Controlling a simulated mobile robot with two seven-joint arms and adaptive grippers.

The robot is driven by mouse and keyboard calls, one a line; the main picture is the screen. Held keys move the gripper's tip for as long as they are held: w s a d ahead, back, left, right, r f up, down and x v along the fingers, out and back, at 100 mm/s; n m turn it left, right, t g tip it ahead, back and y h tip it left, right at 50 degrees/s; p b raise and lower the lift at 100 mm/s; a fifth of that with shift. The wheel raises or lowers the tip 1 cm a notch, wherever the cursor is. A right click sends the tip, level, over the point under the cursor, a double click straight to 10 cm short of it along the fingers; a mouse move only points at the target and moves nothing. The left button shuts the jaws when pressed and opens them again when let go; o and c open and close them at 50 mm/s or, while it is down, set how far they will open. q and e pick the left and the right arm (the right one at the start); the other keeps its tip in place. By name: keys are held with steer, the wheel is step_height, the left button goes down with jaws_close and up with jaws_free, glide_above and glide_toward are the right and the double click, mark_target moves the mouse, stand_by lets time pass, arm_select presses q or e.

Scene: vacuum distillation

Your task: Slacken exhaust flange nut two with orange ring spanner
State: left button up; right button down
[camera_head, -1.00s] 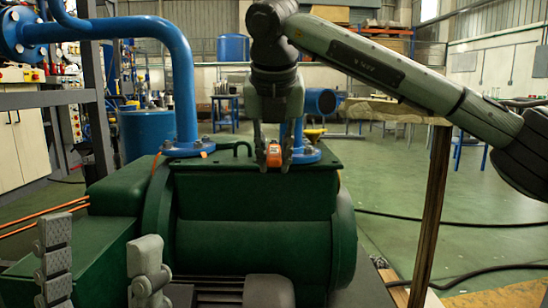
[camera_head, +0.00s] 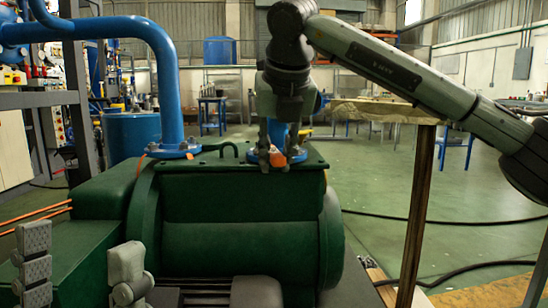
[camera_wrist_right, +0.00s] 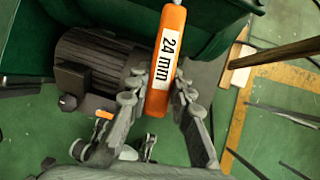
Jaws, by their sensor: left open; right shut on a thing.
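My right gripper (camera_head: 276,160) is shut on the orange ring spanner (camera_head: 297,154), low over the top of the green pump (camera_head: 240,205). The wrist view shows the spanner's orange handle (camera_wrist_right: 166,60), marked "24 mm", between the fingers. Its ring end is out of that view. A blue flange (camera_head: 308,153) on the pump top is just behind the right gripper and partly hidden by it. I cannot tell whether the spanner sits on a nut; the nuts there are hidden or too small. My left gripper (camera_head: 80,270) is open and empty at the lower left.
A second blue flange (camera_head: 174,152) with a thick bent pipe (camera_head: 168,75) stands on the pump to the left. A wooden post (camera_head: 416,215) is at the right. Black hoses (camera_head: 400,220) lie on the green floor, which is otherwise fairly open.

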steer(key=shift+w+d+n+y, duration=0.2)
steer(key=shift+d+n, duration=0.25)
steer(key=shift+d, duration=0.25)
steer(key=shift+w+d+n+y, duration=0.1)
steer(key=shift+d+n+y, duration=0.1)
steer(key=shift+d+n, duration=0.35)
steer(key=shift+d, duration=0.15)
steer(key=shift+w+d+n+g+y+p, duration=0.2)
steer(key=shift+w+d+n+p, duration=0.15)
steer(key=shift+d, duration=0.3)
steer(key=shift+w+d+n+g+y+p, duration=0.1)
steer(key=shift+w+d+n+y+p, duration=0.2)
steer(key=shift+d, duration=0.35)
steer(key=shift+s, duration=0.15)
steer(key=shift+w+d+n+y+p, duration=0.15)
steer(key=shift+w+d+n+p, duration=0.25)
steer(key=shift+d, duration=0.25)
steer(key=shift+w+d+n+y+p, duration=0.15)
steer(key=shift+w+d+n+p, duration=0.15)
steer(key=shift+d+n+p, duration=0.25)
